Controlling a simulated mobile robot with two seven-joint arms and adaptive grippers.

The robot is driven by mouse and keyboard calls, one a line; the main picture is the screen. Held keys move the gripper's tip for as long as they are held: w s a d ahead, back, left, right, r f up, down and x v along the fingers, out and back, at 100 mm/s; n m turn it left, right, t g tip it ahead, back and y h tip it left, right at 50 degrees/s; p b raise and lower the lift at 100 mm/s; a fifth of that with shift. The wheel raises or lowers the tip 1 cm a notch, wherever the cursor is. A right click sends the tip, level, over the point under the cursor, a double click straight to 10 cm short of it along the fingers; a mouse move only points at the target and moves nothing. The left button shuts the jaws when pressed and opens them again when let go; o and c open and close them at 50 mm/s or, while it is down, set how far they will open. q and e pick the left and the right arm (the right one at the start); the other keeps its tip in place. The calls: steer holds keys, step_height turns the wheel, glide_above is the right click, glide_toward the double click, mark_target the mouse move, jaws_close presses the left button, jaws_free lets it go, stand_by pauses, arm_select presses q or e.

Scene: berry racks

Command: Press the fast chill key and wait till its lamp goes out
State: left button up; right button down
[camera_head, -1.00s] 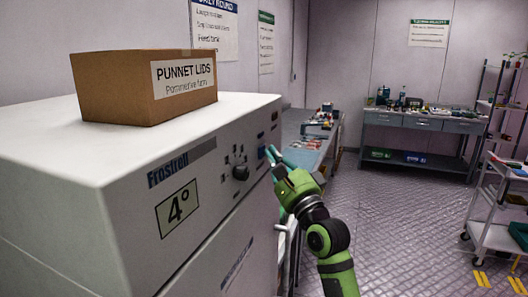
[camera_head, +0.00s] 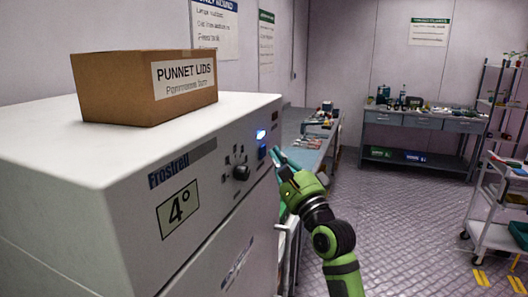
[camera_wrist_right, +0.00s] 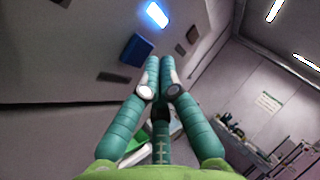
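The white Frostrell chiller (camera_head: 110,165) fills the left of the head view. On its front panel is a blue key (camera_head: 262,151), with a lit blue-white lamp (camera_head: 260,134) just above it. In the right wrist view the blue key (camera_wrist_right: 137,48) and the glowing lamp (camera_wrist_right: 157,14) both show, with no label readable beside them. My right gripper (camera_head: 277,154) is shut and empty, its teal fingertips together (camera_wrist_right: 160,63) a little off the panel, close to the key and not touching it. My left gripper is not in view.
A cardboard box of punnet lids (camera_head: 125,85) stands on the chiller. A bench (camera_head: 310,155) lies behind, a trolley (camera_head: 495,235) at the right. The middle floor is clear.

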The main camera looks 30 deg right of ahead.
steer(key=shift+s+d, duration=0.15)
steer(key=s+d, duration=0.3)
steer(key=shift+s+d, duration=0.1)
steer(key=shift+s, duration=0.3)
stand_by(0.9)
